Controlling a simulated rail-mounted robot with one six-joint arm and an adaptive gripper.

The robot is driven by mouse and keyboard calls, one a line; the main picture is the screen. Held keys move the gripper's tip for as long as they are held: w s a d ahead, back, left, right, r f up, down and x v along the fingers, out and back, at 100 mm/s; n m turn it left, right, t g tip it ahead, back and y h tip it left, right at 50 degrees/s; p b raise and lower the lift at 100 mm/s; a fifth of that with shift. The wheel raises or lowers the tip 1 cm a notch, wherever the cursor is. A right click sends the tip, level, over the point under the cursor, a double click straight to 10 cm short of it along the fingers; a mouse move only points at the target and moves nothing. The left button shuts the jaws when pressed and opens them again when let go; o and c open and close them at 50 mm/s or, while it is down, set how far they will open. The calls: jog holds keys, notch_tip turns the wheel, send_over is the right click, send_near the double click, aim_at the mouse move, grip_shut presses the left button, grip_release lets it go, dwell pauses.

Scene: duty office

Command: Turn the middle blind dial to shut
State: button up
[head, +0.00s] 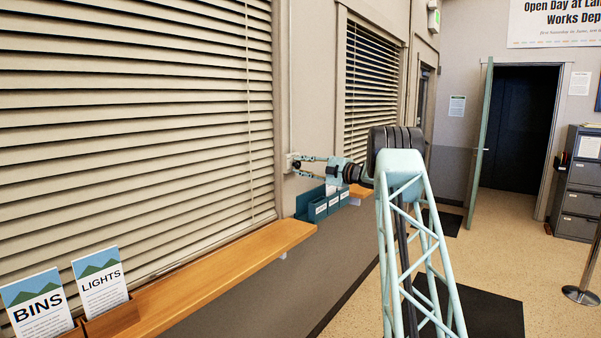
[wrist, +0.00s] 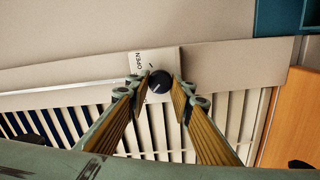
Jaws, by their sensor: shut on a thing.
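The blind dial is a dark round knob (wrist: 159,82) on a pale wall plate (wrist: 168,60), which also shows in the head view (head: 289,163) on the wall between two windows. The plate carries the word OPEN and a short dark mark beside the knob. A small pale line shows on the knob, but its exact setting is too small to tell. My gripper (wrist: 161,84) is shut on the knob, one finger on each side. In the head view my gripper (head: 299,164) reaches left to the plate. The fingers hide part of the plate.
Large slatted blinds (head: 130,110) cover the near window, and narrower blinds (head: 368,95) cover the far one. A wooden sill (head: 215,265) runs below, with BINS and LIGHTS leaflets (head: 35,300) at its near end. Teal boxes (head: 320,208) stand just below my gripper.

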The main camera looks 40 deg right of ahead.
jog(key=shift+n+b, duration=0.95)
jog(key=shift+n, duration=0.35)
jog(key=o, duration=0.8)
jog(key=shift+o, duration=0.2)
jog(key=shift+s, duration=0.1)
jog(key=v, duration=1.1)
jog(key=shift+s, duration=0.35)
jog(key=shift+d, duration=0.15)
jog(key=shift+r, duration=0.1)
